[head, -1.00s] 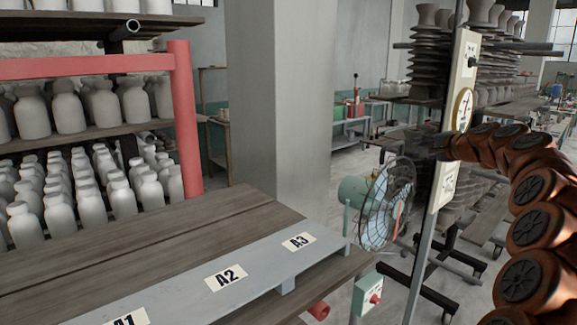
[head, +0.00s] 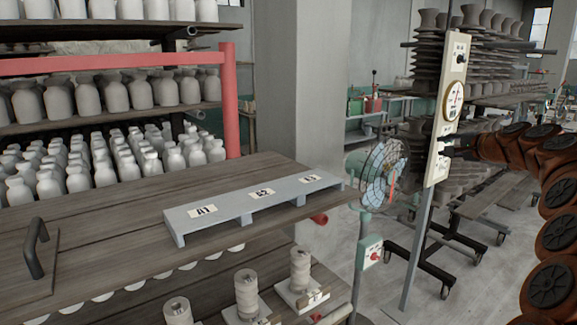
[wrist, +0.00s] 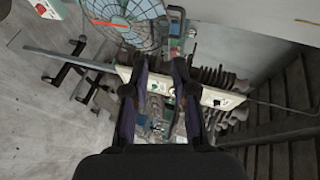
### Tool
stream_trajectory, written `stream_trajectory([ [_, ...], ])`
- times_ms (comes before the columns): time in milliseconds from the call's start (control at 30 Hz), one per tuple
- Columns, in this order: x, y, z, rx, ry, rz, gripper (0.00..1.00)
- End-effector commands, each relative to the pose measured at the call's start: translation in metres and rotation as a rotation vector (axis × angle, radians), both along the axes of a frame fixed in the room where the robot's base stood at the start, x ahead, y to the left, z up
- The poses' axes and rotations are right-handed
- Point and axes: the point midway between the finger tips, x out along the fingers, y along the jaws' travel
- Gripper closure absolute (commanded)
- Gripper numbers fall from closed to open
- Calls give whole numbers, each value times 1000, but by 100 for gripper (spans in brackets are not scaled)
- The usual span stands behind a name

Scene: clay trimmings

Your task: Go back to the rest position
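My gripper (head: 455,146) is at the end of my orange-brown arm, at the right of the head view. It overlaps the edge of a cream control panel (head: 437,165) on a post. I cannot tell from the head view whether it touches the panel. In the wrist view my gripper (wrist: 158,92) has its two dark fingers apart, with nothing held between them. The panel (wrist: 222,98) runs across behind the fingers there, with a dark knob near its right end.
A fan (head: 380,175) stands left of the post and shows in the wrist view (wrist: 122,22). A wooden bench (head: 120,215) carries a grey riser (head: 235,210) labelled A1 to A3 and a black handle (head: 35,248). Spools (head: 300,268) sit below. Racks of pottery surround this.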

Motion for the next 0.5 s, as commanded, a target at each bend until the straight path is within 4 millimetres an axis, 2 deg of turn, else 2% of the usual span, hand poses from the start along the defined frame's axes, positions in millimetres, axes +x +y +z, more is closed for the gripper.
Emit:
stream_trajectory([
  [67, -1, 4, 0, -3, 3, 7, 73],
  [267, -8, 37, -5, -30, 35, 71, 73],
  [500, -24, 88, -15, -82, 88, 171, 73],
])
